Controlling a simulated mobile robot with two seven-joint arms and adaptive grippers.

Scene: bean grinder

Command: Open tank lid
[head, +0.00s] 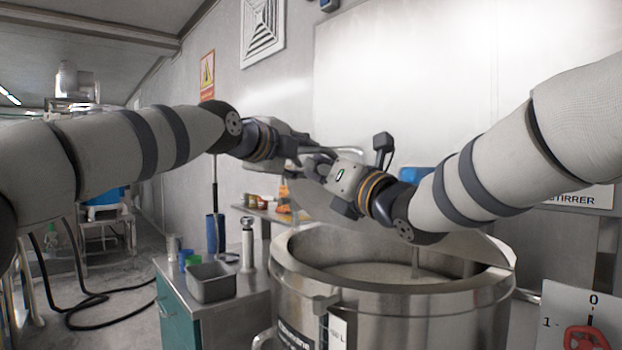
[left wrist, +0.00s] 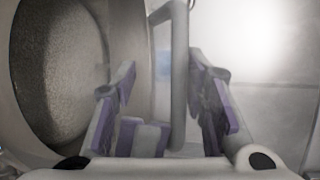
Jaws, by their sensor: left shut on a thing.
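The steel tank (head: 390,308) stands in the lower middle of the head view, and its round mouth is largely uncovered, showing pale contents. A grey plate-like part, apparently the lid (head: 318,204), stands raised and tilted above the tank's back left rim, partly hidden by my arms. My left gripper (head: 318,157) is above it.
A steel cabinet (head: 235,310) left of the tank bears a grey metal bin (head: 211,283) and a pepper-mill-like steel object (head: 248,245). A shelf (head: 258,212) with small items is behind. A red switch (head: 586,337) is at the lower right. The left aisle floor is mostly open, with black hoses.

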